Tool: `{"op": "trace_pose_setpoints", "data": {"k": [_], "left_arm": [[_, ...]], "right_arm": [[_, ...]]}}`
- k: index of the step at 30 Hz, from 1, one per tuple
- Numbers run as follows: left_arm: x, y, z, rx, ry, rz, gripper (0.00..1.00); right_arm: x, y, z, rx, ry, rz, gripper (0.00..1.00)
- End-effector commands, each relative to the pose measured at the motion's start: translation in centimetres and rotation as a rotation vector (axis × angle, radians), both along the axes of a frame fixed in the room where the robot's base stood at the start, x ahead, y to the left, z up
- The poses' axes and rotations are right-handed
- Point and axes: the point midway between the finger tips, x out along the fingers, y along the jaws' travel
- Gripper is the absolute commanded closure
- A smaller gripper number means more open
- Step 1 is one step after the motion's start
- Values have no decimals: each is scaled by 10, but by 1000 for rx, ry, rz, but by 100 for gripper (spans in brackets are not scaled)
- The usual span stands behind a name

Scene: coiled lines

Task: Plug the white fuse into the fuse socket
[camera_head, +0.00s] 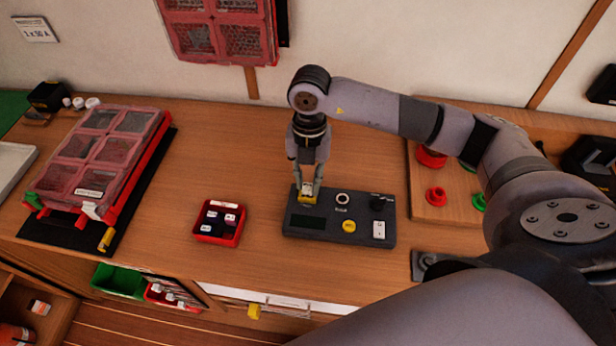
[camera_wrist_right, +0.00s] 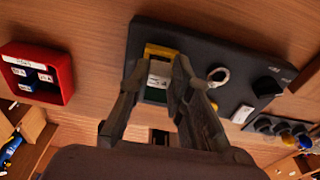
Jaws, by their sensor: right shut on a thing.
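My right gripper (camera_head: 307,186) reaches down to the left part of a dark control box (camera_head: 340,232). It also shows in the wrist view (camera_wrist_right: 155,92), shut on a small piece with a white face, which I take as the white fuse (camera_wrist_right: 158,81). A yellow part (camera_wrist_right: 161,51), likely the fuse socket's frame, is right beside the piece; in the head view the yellow part (camera_head: 306,198) shows under the fingertips. The fingers hide the lower end of the piece, so I cannot tell how deep it sits. My left gripper is not in view.
A red tray (camera_head: 220,240) with several dark, labelled pieces stands left of the box. The box bears a ring, a yellow button (camera_head: 349,226), a black knob (camera_head: 380,202) and a white switch (camera_head: 379,229). A red-framed case (camera_head: 120,120) lies far left. Bare table lies between.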

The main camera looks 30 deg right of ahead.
Motion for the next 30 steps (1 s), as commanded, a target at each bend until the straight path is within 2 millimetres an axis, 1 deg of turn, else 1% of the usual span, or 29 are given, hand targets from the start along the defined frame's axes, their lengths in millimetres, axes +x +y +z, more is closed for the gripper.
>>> {"op": "trace_pose_setpoints", "data": {"k": [25, 30], "left_arm": [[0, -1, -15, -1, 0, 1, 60], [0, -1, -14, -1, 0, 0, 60]], "right_arm": [[0, 0, -19, 1, 1, 0, 94], [0, 0, -17, 1, 1, 0, 94]]}}
